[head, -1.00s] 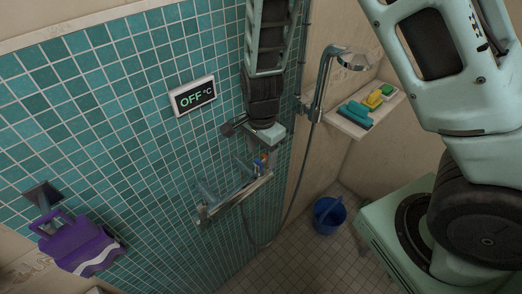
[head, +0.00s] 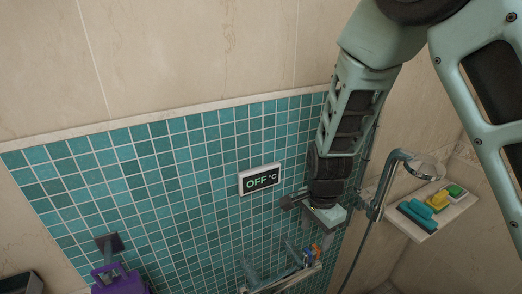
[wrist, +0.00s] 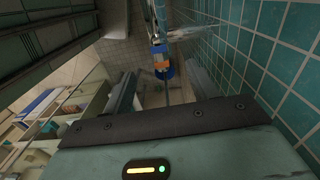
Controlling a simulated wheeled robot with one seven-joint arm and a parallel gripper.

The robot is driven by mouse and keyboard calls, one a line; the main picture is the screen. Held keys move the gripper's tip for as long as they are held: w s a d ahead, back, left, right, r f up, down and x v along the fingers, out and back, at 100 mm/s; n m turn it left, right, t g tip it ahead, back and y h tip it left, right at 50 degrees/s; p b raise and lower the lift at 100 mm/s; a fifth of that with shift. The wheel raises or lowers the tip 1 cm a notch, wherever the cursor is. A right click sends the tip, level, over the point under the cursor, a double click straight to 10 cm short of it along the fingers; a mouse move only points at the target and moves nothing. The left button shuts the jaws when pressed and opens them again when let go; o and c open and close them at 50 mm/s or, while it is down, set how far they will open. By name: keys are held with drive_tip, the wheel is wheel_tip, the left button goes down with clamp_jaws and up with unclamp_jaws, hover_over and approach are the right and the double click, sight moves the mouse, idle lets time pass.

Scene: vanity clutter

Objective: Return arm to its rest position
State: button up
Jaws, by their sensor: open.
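My gripper shows in the wrist view (wrist: 162,82) with its two fingers spread apart. A blue item with an orange band (wrist: 163,63) appears between and beyond the fingers, and I cannot tell how close it is. In the head view my arm hangs down in front of the tiled wall, right of the display. The blue and orange item (head: 315,249) is just below my wrist there, by a metal wall fixture (head: 283,284). The fingers are not clear in the head view.
The teal tiled wall (head: 185,185) is close to my arm, with an "OFF °C" display (head: 261,179). To the right are a shower head (head: 412,172) and a corner shelf (head: 440,228) with colourful items. A purple object (head: 118,282) hangs lower left.

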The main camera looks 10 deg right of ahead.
drive_tip(key=s+a+f+n+b, duration=0.2)
drive_tip(key=s+a+n+b, duration=0.1)
drive_tip(key=s+n+b, duration=0.7)
drive_tip(key=s+a+f+n+b, duration=0.3)
drive_tip(key=s+n+b, duration=0.7)
drive_tip(key=n+b, duration=0.1)
drive_tip(key=shift+f+n+y, duration=0.3)
drive_tip(key=shift+n, duration=0.1)
